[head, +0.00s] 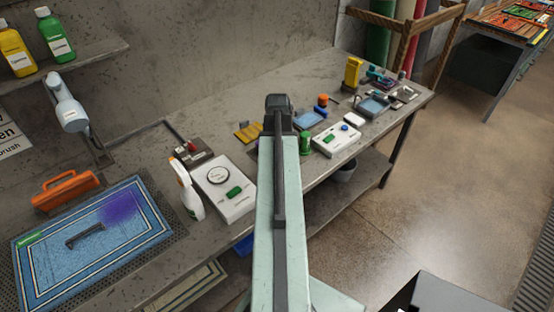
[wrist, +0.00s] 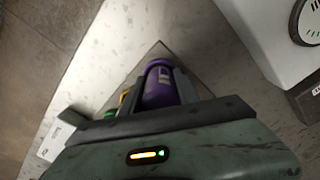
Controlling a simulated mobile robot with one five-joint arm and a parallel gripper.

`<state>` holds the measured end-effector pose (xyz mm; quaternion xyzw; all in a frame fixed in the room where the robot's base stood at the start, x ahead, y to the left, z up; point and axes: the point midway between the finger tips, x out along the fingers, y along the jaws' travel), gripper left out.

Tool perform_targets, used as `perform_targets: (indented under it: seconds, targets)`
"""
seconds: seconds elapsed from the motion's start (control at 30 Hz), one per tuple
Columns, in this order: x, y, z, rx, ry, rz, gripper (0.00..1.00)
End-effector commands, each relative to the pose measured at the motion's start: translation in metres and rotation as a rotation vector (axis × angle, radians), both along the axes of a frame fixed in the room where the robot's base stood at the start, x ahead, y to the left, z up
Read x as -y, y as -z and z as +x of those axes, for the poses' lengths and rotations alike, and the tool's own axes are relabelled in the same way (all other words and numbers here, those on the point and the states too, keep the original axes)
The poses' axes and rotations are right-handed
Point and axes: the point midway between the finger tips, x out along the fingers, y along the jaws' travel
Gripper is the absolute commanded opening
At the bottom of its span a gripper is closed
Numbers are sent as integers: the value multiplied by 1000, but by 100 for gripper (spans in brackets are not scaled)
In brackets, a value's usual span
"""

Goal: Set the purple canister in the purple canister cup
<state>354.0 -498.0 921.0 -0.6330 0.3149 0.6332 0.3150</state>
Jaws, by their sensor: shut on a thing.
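The purple canister (wrist: 161,86) shows in the wrist view, held at my gripper (wrist: 160,92). The gripper is shut on it, and the gripper's own body hides the lower part of the canister. In the head view my arm covers the gripper and the canister. I cannot make out the purple canister cup in either view. Small yellow and green things (wrist: 124,97) show just left of the canister in the wrist view.
The bench holds a white device with a dial (head: 225,187), a spray bottle (head: 186,189), a green canister (head: 305,142) and a white box (head: 336,139). A blue rug (head: 60,255) with a purple stain lies at left. Open floor (head: 430,190) is at right.

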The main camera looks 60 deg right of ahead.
Motion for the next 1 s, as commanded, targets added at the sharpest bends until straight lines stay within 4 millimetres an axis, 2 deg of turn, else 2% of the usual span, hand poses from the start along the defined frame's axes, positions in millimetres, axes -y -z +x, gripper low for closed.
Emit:
perform_targets:
  seconds: [0.2, 0.23, 0.3, 0.7, 0.87, 1.0]
  targets:
    - [0, 4, 0, 0, -1, 0, 1]
    - [0, 4, 0, 0, -1, 0, 43]
    - [0, 3, 0, 0, -1, 0, 62]
    - [-1, -1, 1, 0, -1, 0, 62]
    - [-1, -21, 1, 0, -2, 0, 62]
    - [-1, -48, 1, 0, -3, 0, 62]
